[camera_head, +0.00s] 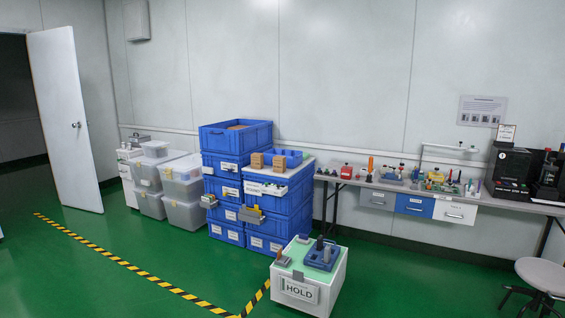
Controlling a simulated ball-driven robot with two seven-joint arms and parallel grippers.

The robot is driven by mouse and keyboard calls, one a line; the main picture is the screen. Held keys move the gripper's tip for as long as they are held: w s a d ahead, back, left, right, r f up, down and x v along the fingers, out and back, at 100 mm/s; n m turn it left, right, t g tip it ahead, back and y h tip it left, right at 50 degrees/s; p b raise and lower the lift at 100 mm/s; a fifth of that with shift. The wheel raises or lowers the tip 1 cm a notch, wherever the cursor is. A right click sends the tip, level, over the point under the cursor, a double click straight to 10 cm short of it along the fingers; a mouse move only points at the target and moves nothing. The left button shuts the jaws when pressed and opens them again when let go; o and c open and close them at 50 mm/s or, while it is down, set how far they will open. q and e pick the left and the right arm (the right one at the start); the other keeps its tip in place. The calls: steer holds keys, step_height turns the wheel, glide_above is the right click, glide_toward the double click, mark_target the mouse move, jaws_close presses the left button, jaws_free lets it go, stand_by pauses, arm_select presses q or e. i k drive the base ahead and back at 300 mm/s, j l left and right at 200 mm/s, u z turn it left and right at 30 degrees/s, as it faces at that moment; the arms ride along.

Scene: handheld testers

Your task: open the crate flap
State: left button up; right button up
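Neither of my grippers is in view. Grey and yellow fittings jut from the fronts, one on the left stack (209,201) and a larger one between the stacks (251,215). I cannot tell whether either is a flap. A white box labelled HOLD (325,294) stands on the floor in front, with a green top carrying a blue tray (322,254) and small dark items.
Clear plastic bins (183,193) stand left of the crates. A long bench (390,187) with tools and drawers runs right. A stool (542,275) stands at the lower right. A white door (65,115) is open at left. Green floor (130,285) is free in front, crossed by striped tape (135,269).

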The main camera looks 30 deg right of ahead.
mark_target(217, 139)
steer(key=i+l+z, duration=0.4)
steer(key=i, duration=1)
steer(key=i+z, duration=0.35)
steer(key=i, duration=1.05)
steer(key=i+j+u, duration=0.3)
steer(key=u, duration=0.2)
steer(key=i+j+u, duration=0.2)
steer(key=i+u, duration=0.55)
steer(key=u, duration=0.2)
steer(key=i+j+z, duration=0.2)
steer(key=i, duration=0.25)
steer(key=i+j+z, duration=0.2)
steer(key=i, duration=0.3)
steer(key=i+l+z, duration=0.15)
steer(key=z, duration=0.3)
steer(key=i+z, duration=0.35)
steer(key=z, duration=0.15)
steer(key=i+z, duration=0.3)
steer(key=z, duration=0.15)
